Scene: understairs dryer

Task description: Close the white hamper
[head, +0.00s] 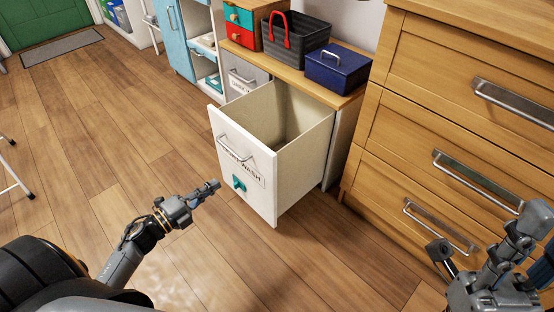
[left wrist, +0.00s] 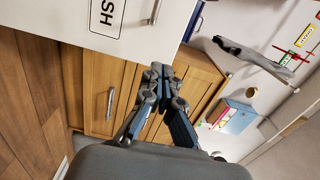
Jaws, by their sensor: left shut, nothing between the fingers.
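The white hamper (head: 245,177) is a pull-out bin, standing well out from its cabinet with its empty-looking inside showing from above. In the left wrist view the hamper front (left wrist: 160,38) fills the top, with part of the label. My right gripper (head: 485,240) is open and empty by the wooden drawers.
A wooden drawer unit (head: 415,135) with metal handles stands close on the right. A dark basket (head: 295,40) and a blue box (head: 338,70) sit on the counter above the hamper. A closed grey-white front (head: 245,77) is beside it.

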